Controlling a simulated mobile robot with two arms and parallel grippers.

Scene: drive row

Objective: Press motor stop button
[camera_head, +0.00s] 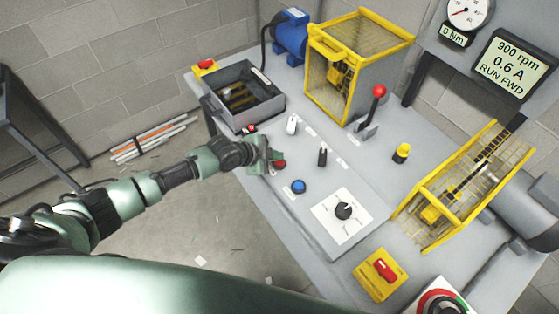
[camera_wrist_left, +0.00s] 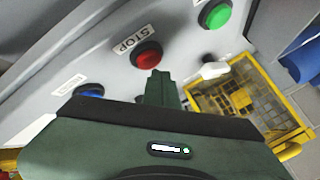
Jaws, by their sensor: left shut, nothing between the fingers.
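The red stop button (camera_wrist_left: 147,56) sits in a dark ring on the grey panel, beside a label reading STOP, in the left wrist view. In the head view the red button (camera_head: 281,163) shows just right of my left gripper (camera_head: 266,157). My left gripper is shut and empty. In the left wrist view its fingertips (camera_wrist_left: 160,77) are close to the red button's lower right edge; I cannot tell whether they touch it. The display (camera_head: 514,65) reads 900 rpm, 0.6 A, RUN FWD. My right gripper is not in view.
A blue button (camera_head: 298,186) and a black dial (camera_head: 343,211) are near the panel's front. A green button (camera_wrist_left: 215,15) shows in the left wrist view. A red-knobbed lever (camera_head: 378,91), a yellow cage (camera_head: 354,70) and an open grey box (camera_head: 243,95) stand farther back.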

